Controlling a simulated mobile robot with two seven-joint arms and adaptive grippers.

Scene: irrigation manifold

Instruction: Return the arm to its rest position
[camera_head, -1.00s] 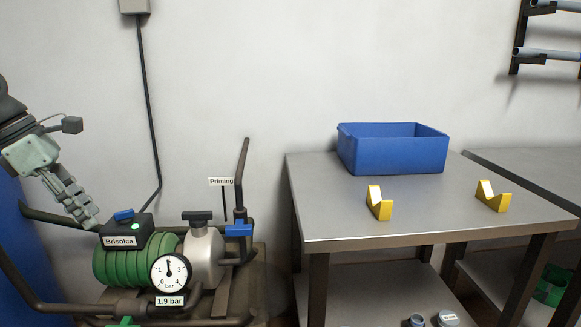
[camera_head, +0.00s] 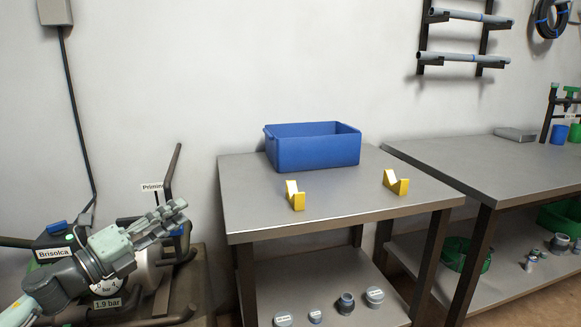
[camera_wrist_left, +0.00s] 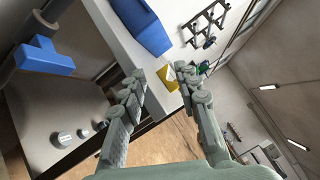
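My left gripper (camera_head: 170,218) is grey-green and comes in from the lower left in the head view. It hangs in front of the pump unit (camera_head: 147,272), pointing right and slightly up, and covers part of the gauge. In the left wrist view its two fingers (camera_wrist_left: 164,82) are spread apart with nothing between them. Past the fingers the wrist view shows the steel table and a yellow V-shaped holder (camera_wrist_left: 175,77). My right gripper is in neither view.
A steel table (camera_head: 340,204) right of the gripper carries a blue bin (camera_head: 318,153) and two yellow holders (camera_head: 295,195). Several fittings lie on its lower shelf. A second table (camera_head: 480,165) stands further right. A wall rack (camera_head: 450,40) holds pipes.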

